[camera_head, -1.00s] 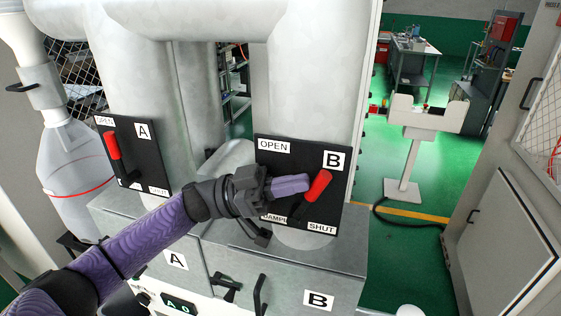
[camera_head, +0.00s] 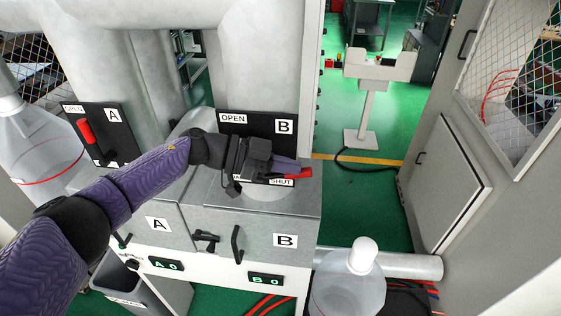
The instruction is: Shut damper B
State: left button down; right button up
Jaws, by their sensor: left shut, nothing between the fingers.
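Damper B's black plate (camera_head: 232,128) is on the right-hand duct, with OPEN at its upper left and SHUT at its lower right. Its red handle (camera_head: 298,174) points right and a little down, just above the SHUT label (camera_head: 286,183). My left gripper (camera_head: 292,164) is shut and empty, in front of the plate. Its fingertips are over the handle, seemingly touching it from above. The gripper hides the plate's middle and the handle's pivot. My right gripper is not in view.
Damper A's plate (camera_head: 112,142) is at the left, its red handle (camera_head: 86,132) near OPEN. Below are the grey cabinet with a B door (camera_head: 284,241) and the displays. A clear bottle (camera_head: 347,284) stands at the front right.

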pick_arm(q)
jog(key=shift+d+f, duration=0.45)
jog(key=shift+f, duration=0.4)
jog(key=r+p, duration=0.1)
jog(key=p, duration=0.1)
jog(key=r+p, duration=0.1)
jog(key=r, duration=0.1)
jog(key=r+p, duration=0.2)
jog(key=shift+s+a+r+p, duration=0.15)
jog(key=shift+s+a+p, duration=0.1)
jog(key=shift+a+p, duration=0.1)
jog(key=a+r+b, duration=0.1)
jog(key=a, duration=0.1)
jog(key=a+r+b, duration=0.1)
jog(key=a+r, duration=0.1)
jog(key=s+a+r+b, duration=0.1)
jog(key=a+r, duration=0.1)
jog(key=a, duration=0.1)
jog(key=shift+s+a, duration=0.1)
